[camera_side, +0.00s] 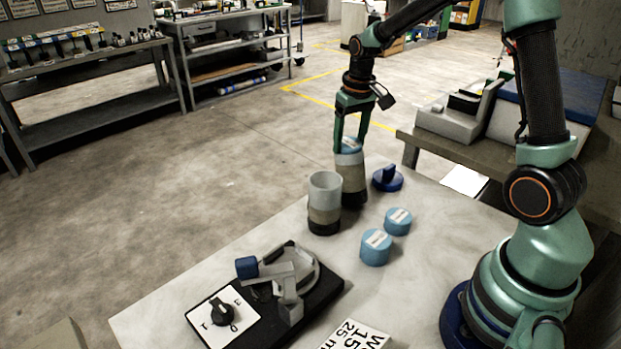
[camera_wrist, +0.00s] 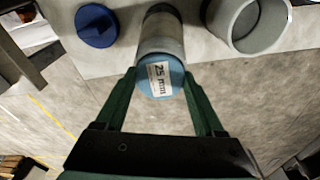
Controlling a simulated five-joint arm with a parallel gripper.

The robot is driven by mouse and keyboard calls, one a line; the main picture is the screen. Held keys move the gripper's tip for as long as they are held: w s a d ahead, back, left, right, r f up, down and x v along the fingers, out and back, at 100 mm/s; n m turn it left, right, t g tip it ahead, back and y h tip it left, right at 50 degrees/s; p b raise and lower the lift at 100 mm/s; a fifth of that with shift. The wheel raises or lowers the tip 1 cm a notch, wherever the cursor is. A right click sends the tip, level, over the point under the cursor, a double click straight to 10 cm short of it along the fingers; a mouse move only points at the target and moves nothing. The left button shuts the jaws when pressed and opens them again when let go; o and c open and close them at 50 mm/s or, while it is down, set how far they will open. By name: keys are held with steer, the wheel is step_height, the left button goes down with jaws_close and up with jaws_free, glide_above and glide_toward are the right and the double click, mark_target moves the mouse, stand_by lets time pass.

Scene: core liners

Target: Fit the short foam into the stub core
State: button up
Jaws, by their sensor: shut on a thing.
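My gripper (camera_side: 350,148) is shut on a blue foam plug (camera_side: 349,146), with one green finger on each side of it. In the wrist view the plug (camera_wrist: 160,80) has a white label reading "25 mm". The plug is at the mouth of the rear core tube (camera_side: 351,181), which stands upright with a grey upper part and a dark base. This tube also shows beyond the plug in the wrist view (camera_wrist: 161,38). I cannot tell how deep the plug sits in it. A second core tube (camera_side: 324,205) stands beside it, open at the top and apparently empty.
Two more labelled blue plugs, one farther back (camera_side: 397,223) and one nearer (camera_side: 375,249), stand on the pale table. A dark blue knobbed cap (camera_side: 388,180) lies right of the rear tube. A black-based clamp fixture (camera_side: 290,290) with a dial stands at the front.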

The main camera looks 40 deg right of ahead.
mark_target(357, 161)
steer(key=shift+g, duration=0.8)
steer(key=s+f, duration=0.1)
steer(key=f, duration=0.1)
steer(key=s+a+f, duration=0.1)
steer(key=s+f, duration=0.1)
steer(key=shift+s, duration=0.2)
steer(key=o, duration=1.3)
steer(key=shift+a, duration=0.1)
step_height(357, 161, up, 12)
steer(key=shift+s+a+r+n+t, duration=0.55)
steer(key=shift+s+a+t, duration=0.4)
steer(key=shift+s+a, duration=0.85)
steer(key=shift+s+a+r+n+t, duration=0.55)
steer(key=shift+s+a+t, duration=0.45)
steer(key=shift+s+a, duration=0.8)
steer(key=shift+s+a+r+n+t, duration=0.5)
steer(key=shift+s+a+t, duration=0.45)
steer(key=shift+s+a, duration=0.85)
steer(key=shift+r, duration=0.15)
